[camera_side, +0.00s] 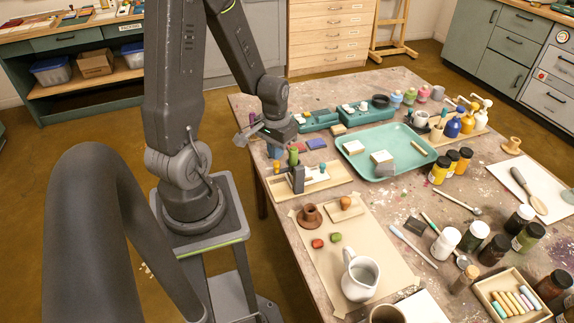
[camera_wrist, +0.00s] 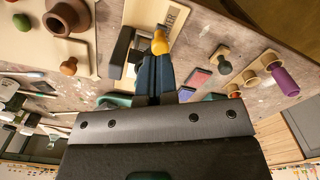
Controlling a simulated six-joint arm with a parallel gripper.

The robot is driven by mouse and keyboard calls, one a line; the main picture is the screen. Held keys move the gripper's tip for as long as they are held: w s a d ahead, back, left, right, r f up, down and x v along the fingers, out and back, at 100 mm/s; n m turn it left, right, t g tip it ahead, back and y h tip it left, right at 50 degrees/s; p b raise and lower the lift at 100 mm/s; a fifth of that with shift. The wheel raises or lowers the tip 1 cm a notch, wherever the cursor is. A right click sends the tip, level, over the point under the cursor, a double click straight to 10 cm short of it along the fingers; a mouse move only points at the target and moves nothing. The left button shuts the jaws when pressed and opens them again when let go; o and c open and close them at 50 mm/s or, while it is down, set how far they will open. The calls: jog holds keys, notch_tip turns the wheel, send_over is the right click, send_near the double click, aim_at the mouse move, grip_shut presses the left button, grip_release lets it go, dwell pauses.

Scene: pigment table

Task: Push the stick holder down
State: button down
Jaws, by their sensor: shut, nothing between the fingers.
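The stick holder seems to be part of this fixture; I cannot tell which part. My gripper (camera_side: 275,152) is above the tray's left end, with its blue fingers together and empty. In the wrist view the fingertips (camera_wrist: 155,58) reach the yellow knob (camera_wrist: 160,42) and overlap it; I cannot tell if they touch. The dark block (camera_wrist: 122,46) is beside them.
A green-topped peg (camera_side: 293,155) and a blue-purple pad (camera_side: 316,143) are close behind the tray. A teal tray (camera_side: 410,157) with white blocks lies to the right. A brown spool (camera_side: 310,215) and a white jug (camera_side: 359,277) stand in front on a beige sheet (camera_side: 385,238).

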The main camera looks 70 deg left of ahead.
aim_at(277, 162)
jog(key=shift+f, duration=1.4)
jog(key=shift+r, duration=3.5)
jog(key=shift+r, duration=0.1)
jog(key=s+d+r+m+t, duration=0.2)
jog(key=d+r+m+t, duration=0.3)
jog(key=d+r, duration=1.2)
jog(key=shift+d+r+m+t, duration=0.3)
jog(key=shift+d+m, duration=0.15)
jog(key=shift+m, duration=0.05)
